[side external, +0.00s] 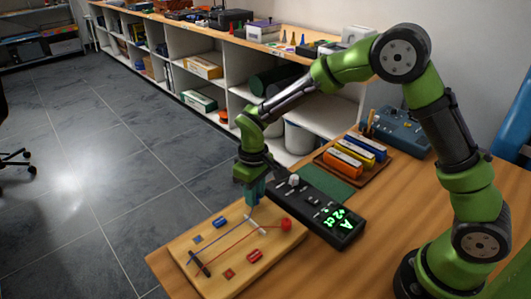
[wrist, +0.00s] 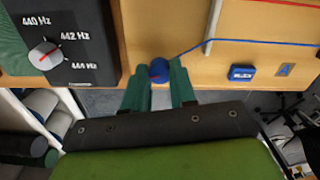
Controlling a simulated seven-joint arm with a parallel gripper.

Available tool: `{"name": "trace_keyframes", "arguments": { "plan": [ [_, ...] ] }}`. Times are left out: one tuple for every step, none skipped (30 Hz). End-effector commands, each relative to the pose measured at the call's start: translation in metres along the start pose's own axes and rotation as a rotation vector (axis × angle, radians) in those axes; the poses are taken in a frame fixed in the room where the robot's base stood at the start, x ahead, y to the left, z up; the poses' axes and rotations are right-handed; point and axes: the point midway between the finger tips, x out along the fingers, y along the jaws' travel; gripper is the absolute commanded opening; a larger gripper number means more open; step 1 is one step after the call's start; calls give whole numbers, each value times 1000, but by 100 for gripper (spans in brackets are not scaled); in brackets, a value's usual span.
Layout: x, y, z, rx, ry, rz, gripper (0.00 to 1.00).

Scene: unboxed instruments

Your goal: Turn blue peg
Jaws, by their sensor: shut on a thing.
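In the side external view my gripper (side external: 254,198) points down at the board's far edge and hides the blue peg. The red peg (side external: 286,224) stands on the board's right side with a red string.
A black tuner (side external: 316,205) with a knob and a lit green display lies just right of the board. A tray of coloured blocks (side external: 350,158) and a blue-grey device (side external: 402,130) stand farther back. Shelves line the wall beyond the table.

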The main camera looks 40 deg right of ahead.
Motion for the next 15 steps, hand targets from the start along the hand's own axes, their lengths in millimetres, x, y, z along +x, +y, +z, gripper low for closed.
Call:
{"name": "trace_keyframes", "arguments": {
  "plan": [
    [-1,0,0,20,0,0,0],
    [-1,0,0,30,0,0,0],
    [-1,0,0,43,0,-1,0],
    [-1,0,0,52,0,-1,0],
    [-1,0,0,59,0,-1,0],
    [-1,0,0,66,0,-1,0],
    [-1,0,0,71,0,-1,0],
    [-1,0,0,74,0,-1,0],
    [-1,0,0,79,0,-1,0],
    [-1,0,0,81,0,-1,0],
    [-1,0,0,83,0,-1,0],
    [-1,0,0,84,0,-1,0],
    [-1,0,0,84,0,-1,0],
    [-1,0,0,84,0,-1,0],
    [-1,0,0,84,0,-1,0]
  ]
}}
